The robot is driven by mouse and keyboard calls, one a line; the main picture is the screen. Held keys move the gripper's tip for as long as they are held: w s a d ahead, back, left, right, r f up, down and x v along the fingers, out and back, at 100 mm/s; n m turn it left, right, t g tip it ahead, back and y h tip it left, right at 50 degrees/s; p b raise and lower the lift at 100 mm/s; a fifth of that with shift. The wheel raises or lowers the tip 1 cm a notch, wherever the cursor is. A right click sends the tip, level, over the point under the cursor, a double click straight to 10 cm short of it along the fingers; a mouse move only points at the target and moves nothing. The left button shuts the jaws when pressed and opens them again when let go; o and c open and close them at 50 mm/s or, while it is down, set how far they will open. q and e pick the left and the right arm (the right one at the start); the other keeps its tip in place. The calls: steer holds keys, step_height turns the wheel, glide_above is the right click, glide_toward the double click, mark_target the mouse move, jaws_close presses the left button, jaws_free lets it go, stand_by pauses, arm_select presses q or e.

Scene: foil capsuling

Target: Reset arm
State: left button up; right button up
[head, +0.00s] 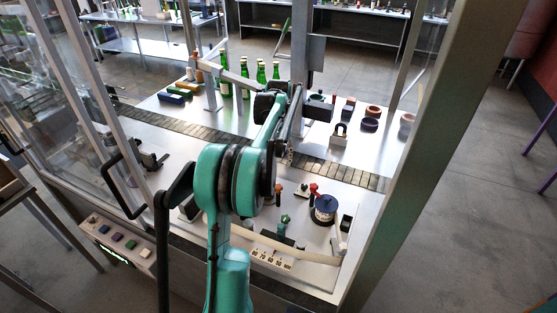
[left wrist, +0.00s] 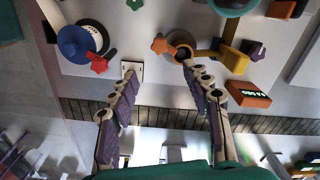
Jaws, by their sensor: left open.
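My left arm, teal with black joints, reaches over the machine's white worktop (head: 240,110) in the head view. My left gripper (head: 286,155) hangs above the worktop near the conveyor, partly hidden by my own arm. In the left wrist view the left gripper (left wrist: 158,72) has two purple-padded fingers spread apart, with nothing between them. A pale square plate (left wrist: 132,71) shows by one fingertip. Whether the fingers touch anything cannot be told. My right gripper is not in view.
A slatted conveyor (head: 345,174) crosses the worktop. Green bottles (head: 261,74) stand behind it. A blue-topped round unit (head: 325,204) with a red knob stands at the front right. A metal frame post (head: 400,190) bounds the right side. A button panel (head: 112,240) is at the front left.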

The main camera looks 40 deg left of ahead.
arm_select(q)
steer(key=s+d+f+m+t+y+b, duration=0.1)
steer(key=s+d+f+m+t+b, duration=0.2)
steer(key=d, duration=0.7)
steer(key=s+d+m+b, duration=0.1)
steer(key=s+d+b, duration=0.2)
steer(key=d+b, duration=0.45)
steer(key=s+d+f+m+t+b, duration=0.1)
steer(key=s+d+f+b, duration=0.1)
steer(key=s+d+f, duration=0.2)
steer(key=s+d+f+m+t+b, duration=0.1)
steer(key=s+d+f+b, duration=0.1)
steer(key=s+d+f, duration=0.2)
steer(key=s+d+f+m+t+h+b, duration=0.1)
steer(key=s+d+f+t+b, duration=0.1)
steer(key=s+d+f, duration=0.2)
steer(key=shift+s+d+f, duration=0.15)
steer(key=shift+d+f, duration=0.4)
steer(key=shift+d, duration=0.3)
steer(key=shift+s+d+f, duration=0.15)
steer(key=shift+d+f, duration=0.4)
steer(key=shift+d, duration=0.3)
steer(key=shift+s+d+f, duration=0.1)
steer(key=shift+d, duration=0.05)
